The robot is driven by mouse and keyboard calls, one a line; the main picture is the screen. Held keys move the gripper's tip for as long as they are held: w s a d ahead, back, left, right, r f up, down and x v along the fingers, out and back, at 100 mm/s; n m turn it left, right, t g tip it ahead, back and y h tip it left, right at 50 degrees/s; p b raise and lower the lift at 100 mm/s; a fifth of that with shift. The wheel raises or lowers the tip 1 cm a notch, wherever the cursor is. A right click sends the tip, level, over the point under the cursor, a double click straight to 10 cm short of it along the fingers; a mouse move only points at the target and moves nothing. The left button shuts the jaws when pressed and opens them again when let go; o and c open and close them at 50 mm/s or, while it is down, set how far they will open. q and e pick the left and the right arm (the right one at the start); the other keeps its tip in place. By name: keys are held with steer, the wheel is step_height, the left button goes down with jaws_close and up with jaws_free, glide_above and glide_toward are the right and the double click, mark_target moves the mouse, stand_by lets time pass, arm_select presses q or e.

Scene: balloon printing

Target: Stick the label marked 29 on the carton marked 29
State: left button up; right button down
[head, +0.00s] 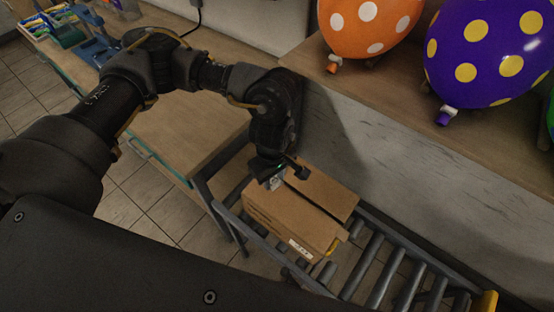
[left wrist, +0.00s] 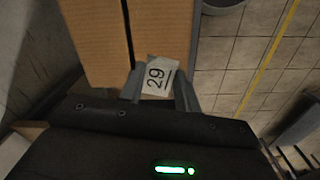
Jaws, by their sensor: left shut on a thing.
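My left gripper (head: 276,180) is over the near-left part of the top of a brown cardboard carton (head: 318,193). In the left wrist view its two fingers (left wrist: 160,88) are shut on a small white label (left wrist: 157,76) marked 29. The label lies in front of the carton's top (left wrist: 160,28), close to the dark seam between the flaps. I cannot tell whether it touches the cardboard. The carton has a white printed patch (head: 301,248) on its near end, too small to read. My right gripper is not in view.
The carton sits on a roller conveyor (head: 362,268) with free rollers to its right. A wooden table (head: 185,130) stands to the left. Behind, a wooden shelf (head: 400,100) holds an orange balloon (head: 365,22) and a purple balloon (head: 490,50), both dotted.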

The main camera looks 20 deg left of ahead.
arm_select(q)
steer(key=shift+d+r+n, duration=0.3)
steer(key=shift+d, duration=0.05)
steer(key=shift+d+f, duration=0.15)
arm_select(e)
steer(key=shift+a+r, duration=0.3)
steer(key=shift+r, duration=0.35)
arm_select(q)
steer(key=shift+f, duration=0.15)
